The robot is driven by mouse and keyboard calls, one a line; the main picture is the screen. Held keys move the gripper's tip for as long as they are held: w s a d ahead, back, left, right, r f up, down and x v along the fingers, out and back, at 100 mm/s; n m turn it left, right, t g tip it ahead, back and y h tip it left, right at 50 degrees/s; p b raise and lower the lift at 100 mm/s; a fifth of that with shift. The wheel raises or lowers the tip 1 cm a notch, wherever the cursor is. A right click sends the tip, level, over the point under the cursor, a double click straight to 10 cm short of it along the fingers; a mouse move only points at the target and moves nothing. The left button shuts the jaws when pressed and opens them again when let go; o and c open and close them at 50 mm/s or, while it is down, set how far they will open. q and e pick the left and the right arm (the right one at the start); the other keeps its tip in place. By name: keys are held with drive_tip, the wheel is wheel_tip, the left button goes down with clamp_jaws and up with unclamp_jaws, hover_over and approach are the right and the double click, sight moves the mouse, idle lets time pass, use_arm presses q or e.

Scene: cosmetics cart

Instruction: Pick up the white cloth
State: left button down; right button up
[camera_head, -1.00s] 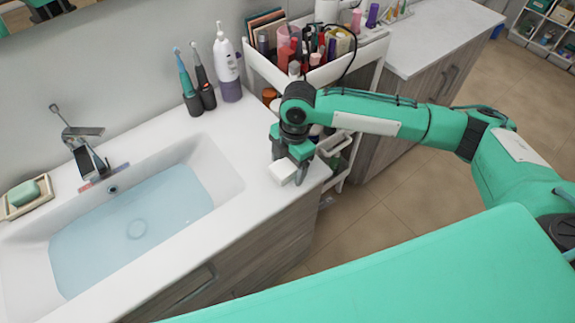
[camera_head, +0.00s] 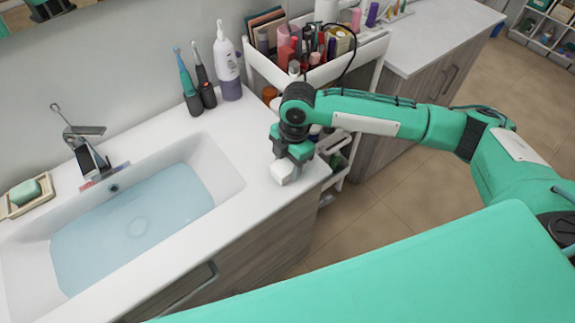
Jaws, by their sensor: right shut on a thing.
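The white cloth (camera_head: 282,173) is a small folded block at the right end of the white sink counter. My right gripper (camera_head: 291,160) points down over it and is shut on it. The upper part of the cloth is hidden between the fingers. I cannot tell whether the cloth is touching the counter or just above it. My left gripper is not in view.
A water-filled sink (camera_head: 135,225) with a tap (camera_head: 88,155) is to the left. Two toothbrushes (camera_head: 192,100) and a purple-white bottle (camera_head: 228,75) stand at the back. A cart (camera_head: 318,75) full of cosmetics is behind my right gripper. A soap dish (camera_head: 24,196) sits at far left.

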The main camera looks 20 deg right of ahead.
sight(288, 163)
drive_tip(key=shift+w+r+b, duration=0.1)
drive_tip(key=shift+r+b, duration=0.25)
drive_tip(key=shift+r, duration=0.05)
wheel_tip(288, 163, up, 20)
drive_tip(key=b, duration=0.1)
drive_tip(key=shift+f+b, duration=0.2)
drive_tip(key=shift+b, duration=0.2)
